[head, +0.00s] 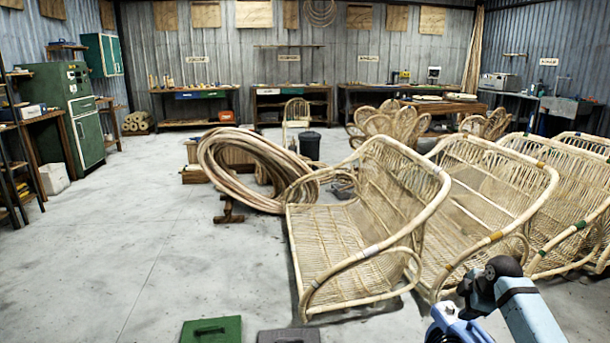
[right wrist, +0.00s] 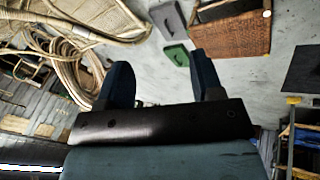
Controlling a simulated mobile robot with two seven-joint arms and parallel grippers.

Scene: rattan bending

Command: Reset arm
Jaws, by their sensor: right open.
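My right arm (head: 520,305) comes in at the lower right of the head view, in front of the rattan chairs. Its lower end is cut off by the picture edge. In the right wrist view my right gripper (right wrist: 160,78) shows two dark blue fingers spread apart on a dark mount. Nothing is between them, and the floor and objects behind are well away from the fingertips. My left gripper and left arm do not show in either view.
Several rattan chairs (head: 355,232) fill the right side, close to my right arm. A rattan coil (head: 245,168) leans behind them. A green case (head: 211,331) and a grey case (head: 289,336) lie on the floor. A brown woven box (right wrist: 232,27) shows in the wrist view. Left floor is clear.

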